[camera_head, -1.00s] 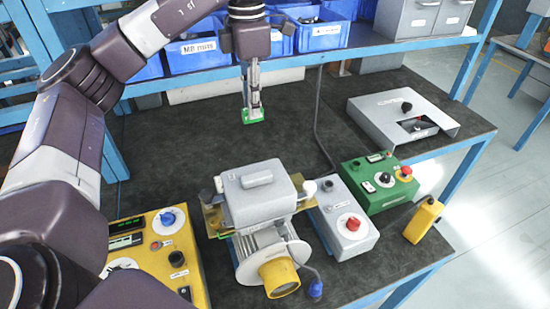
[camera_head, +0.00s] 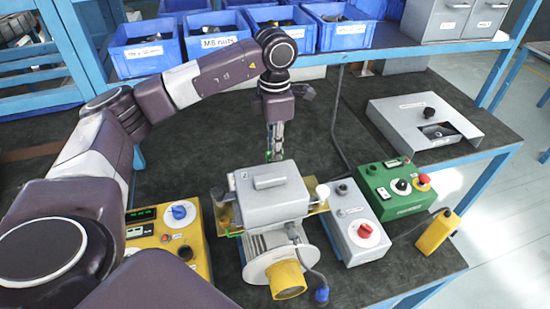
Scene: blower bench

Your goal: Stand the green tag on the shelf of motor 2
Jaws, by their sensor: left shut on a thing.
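Motor 2 (camera_head: 272,196), a grey box with a "2" label over a finned round body with a yellow end, stands at the middle front of the bench. A brass-coloured plate (camera_head: 319,208) sticks out at its sides; I cannot tell whether this is the shelf. My left gripper (camera_head: 272,150) points down just behind the motor's grey box, shut on the green tag (camera_head: 268,155). Only a thin green sliver of the tag shows; the box hides the rest, so I cannot tell whether it touches anything. My right gripper is not in view.
A yellow control box (camera_head: 200,240) stands left of the motor. A grey box with a red knob (camera_head: 343,238) and a green box (camera_head: 390,190) stand to the right. Blue bins (camera_head: 145,62) line the shelf behind. The dark bench top (camera_head: 200,165) is clear behind the motor.

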